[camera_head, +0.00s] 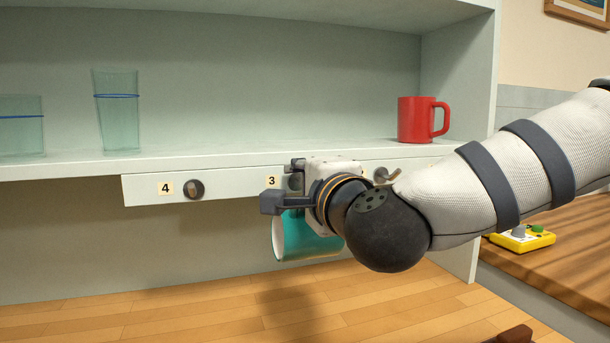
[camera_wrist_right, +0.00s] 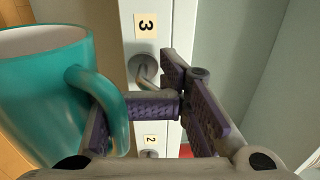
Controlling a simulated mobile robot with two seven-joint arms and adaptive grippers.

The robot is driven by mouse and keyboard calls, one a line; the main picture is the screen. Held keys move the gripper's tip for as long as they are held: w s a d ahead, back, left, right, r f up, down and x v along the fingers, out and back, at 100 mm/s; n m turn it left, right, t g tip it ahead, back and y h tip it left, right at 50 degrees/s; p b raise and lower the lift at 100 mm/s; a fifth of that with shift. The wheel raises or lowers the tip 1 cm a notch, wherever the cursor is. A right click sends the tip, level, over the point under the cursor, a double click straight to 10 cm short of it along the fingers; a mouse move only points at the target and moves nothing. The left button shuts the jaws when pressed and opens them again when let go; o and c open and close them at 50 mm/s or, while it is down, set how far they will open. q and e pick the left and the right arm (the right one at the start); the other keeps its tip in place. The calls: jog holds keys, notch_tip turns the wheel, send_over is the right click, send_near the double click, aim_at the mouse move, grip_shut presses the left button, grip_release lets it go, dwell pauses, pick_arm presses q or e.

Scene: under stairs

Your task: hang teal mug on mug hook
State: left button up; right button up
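The teal mug (camera_head: 300,238) hangs tilted just below my right gripper (camera_head: 285,185) in the head view. In the wrist view the mug (camera_wrist_right: 45,85) fills the left side, with its handle crossing in front of the left-hand finger. The metal mug hook (camera_wrist_right: 144,70) under label 3 is just past the fingers. I cannot tell whether the handle touches the hook; in the head view my gripper hides most of that hook. My left gripper is not in view.
A white hook rail (camera_head: 232,183) runs under the shelf, with a hook at label 4 (camera_head: 194,189) and another (camera_head: 385,174) right of my gripper. A red mug (camera_head: 416,119) and clear glasses (camera_head: 118,115) stand on the shelf.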

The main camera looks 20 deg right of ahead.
jog(key=o, duration=0.9)
jog(key=shift+w+f, duration=0.3)
jog(key=shift+w, duration=0.05)
jog(key=shift+c, duration=0.2)
jog(key=shift+w+a+f, duration=0.1)
jog(key=shift+w, duration=0.15)
jog(key=shift+s+r, duration=0.2)
jog(key=shift+r, duration=0.1)
jog(key=shift+r, duration=0.1)
jog(key=o, duration=1)
